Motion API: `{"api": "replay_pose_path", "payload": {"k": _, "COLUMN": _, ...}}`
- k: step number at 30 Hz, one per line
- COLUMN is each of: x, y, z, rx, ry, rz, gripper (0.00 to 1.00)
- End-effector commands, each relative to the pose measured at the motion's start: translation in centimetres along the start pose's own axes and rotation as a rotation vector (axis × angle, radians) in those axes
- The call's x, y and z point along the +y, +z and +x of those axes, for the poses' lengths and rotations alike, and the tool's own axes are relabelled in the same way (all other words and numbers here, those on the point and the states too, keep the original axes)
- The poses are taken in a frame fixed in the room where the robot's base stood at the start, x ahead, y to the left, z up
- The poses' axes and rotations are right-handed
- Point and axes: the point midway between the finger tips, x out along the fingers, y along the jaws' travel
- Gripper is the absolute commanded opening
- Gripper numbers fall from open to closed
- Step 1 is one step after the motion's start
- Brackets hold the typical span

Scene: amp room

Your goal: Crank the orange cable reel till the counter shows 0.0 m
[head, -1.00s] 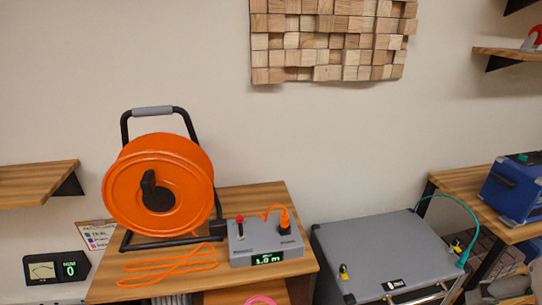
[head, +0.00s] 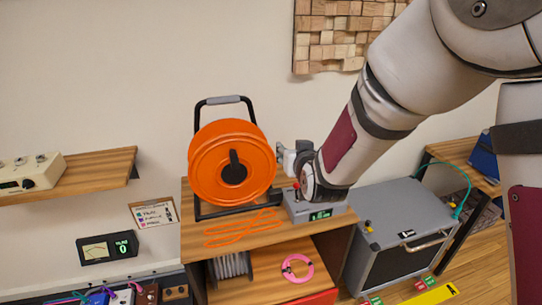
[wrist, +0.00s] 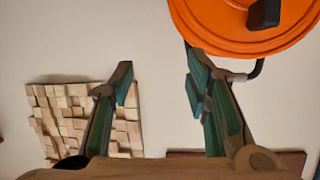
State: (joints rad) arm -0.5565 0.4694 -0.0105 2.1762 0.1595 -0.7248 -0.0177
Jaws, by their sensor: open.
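The orange cable reel (head: 216,181) stands upright in its black frame on a wooden stand. Its black crank (head: 234,164) points roughly upward from the hub. The grey counter box (head: 300,214) sits right of the reel, partly hidden by my arm; its green display (head: 320,215) is lit but too small to read surely. My gripper (head: 282,154) is just right of the reel's edge. In the wrist view my gripper (wrist: 162,85) is open and empty, with the orange reel (wrist: 235,30) and part of its black crank (wrist: 263,14) at upper right, clear of the fingers.
A loose orange cable (head: 240,232) lies before the reel. A pink coil (head: 297,267) lies on the lower shelf. A grey case (head: 400,215) stands to the right. A wooden block panel (head: 325,45) hangs on the wall; a shelf (head: 90,170) is at left.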

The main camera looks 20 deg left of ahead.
Motion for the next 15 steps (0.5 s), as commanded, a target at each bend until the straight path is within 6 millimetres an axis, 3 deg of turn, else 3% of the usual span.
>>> {"api": "replay_pose_path", "payload": {"k": 1, "x": -2.2, "y": 1.2, "z": 0.6, "rx": 0.028, "ry": -0.019, "rz": -0.013, "gripper": 0.43}}
{"api": "replay_pose_path", "payload": {"k": 6, "x": -7.8, "y": 4.2, "z": 1.9, "rx": 0.172, "ry": -0.069, "rz": -0.044, "gripper": 0.43}}
{"api": "replay_pose_path", "payload": {"k": 10, "x": -10.9, "y": 6.5, "z": 1.8, "rx": 0.26, "ry": -0.099, "rz": -0.063, "gripper": 0.43}}
{"api": "replay_pose_path", "payload": {"k": 15, "x": -13.0, "y": 8.2, "z": 1.2, "rx": 0.331, "ry": -0.121, "rz": -0.076, "gripper": 0.43}}
